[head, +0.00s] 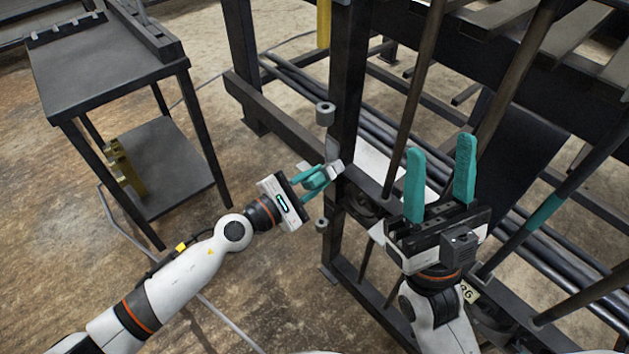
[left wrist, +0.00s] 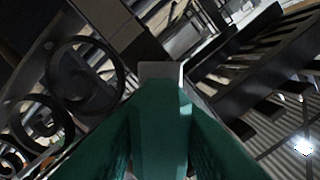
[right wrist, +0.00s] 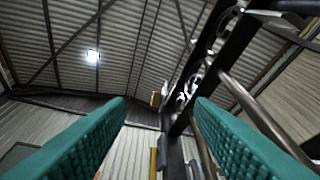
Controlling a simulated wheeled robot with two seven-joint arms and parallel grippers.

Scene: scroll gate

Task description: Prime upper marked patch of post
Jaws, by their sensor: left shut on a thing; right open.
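The dark upright post (head: 350,75) of the gate frame stands in the middle of the head view. Grey round lugs stick out of its left side, one higher (head: 325,114) and one lower (head: 321,225). A paler grey patch (head: 333,148) shows on the post between them. My left gripper (head: 315,180) is shut on a teal-handled tool (left wrist: 160,125) with a pale tip (left wrist: 160,70). The tip is at the post just below the pale patch; I cannot tell whether it touches. My right gripper (head: 441,185) is open and empty, fingers pointing up, right of the post.
A dark table (head: 110,75) with a lower shelf (head: 165,165) stands at the left; a yellow object (head: 124,167) is at the shelf's edge. Bars and rails of the frame crowd the right side. A cable lies on the floor. The brown floor (head: 235,150) between table and post is clear.

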